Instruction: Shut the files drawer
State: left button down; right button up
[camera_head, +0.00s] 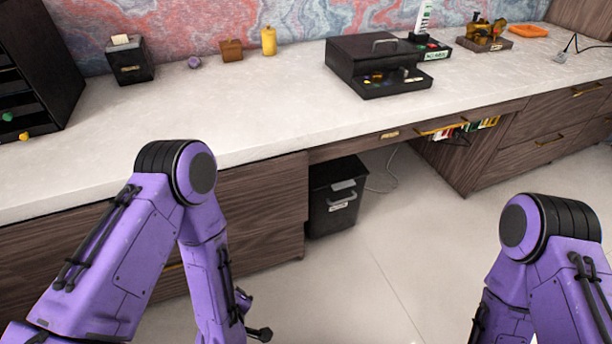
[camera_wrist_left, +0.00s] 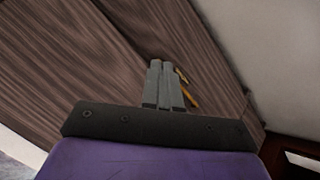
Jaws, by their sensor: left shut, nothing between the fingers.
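The files drawer (camera_head: 445,163) is part of the wooden desk, right of the knee space, in the head view. It stands pulled out, with colored files (camera_head: 482,125) showing above its wooden front and a brass handle (camera_head: 441,128) near its top. My left gripper (camera_wrist_left: 165,66) shows in the left wrist view, its two grey fingers shut together and empty. It is in front of a dark wood panel (camera_wrist_left: 75,55), with a brass handle (camera_wrist_left: 187,92) partly hidden behind the fingers. I cannot tell whether they touch. My right gripper is out of view.
A black box with an open tray (camera_head: 395,88) sits on the desktop. Closed drawers (camera_head: 535,145) lie at the right. Floor (camera_head: 385,250) between my arms is clear.

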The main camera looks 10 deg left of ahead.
pick_arm(q)
jog(key=w+d+r+n+t, duration=0.45)
jog(key=w+d+n, duration=0.2)
jog(key=w, duration=0.25)
jog(key=n+t+y+b, duration=0.2)
jog(key=n+y, duration=0.5)
jog(key=n, duration=1.6)
send_near(279, 167)
jog(key=x, duration=0.7)
jog(key=shift+s, duration=0.1)
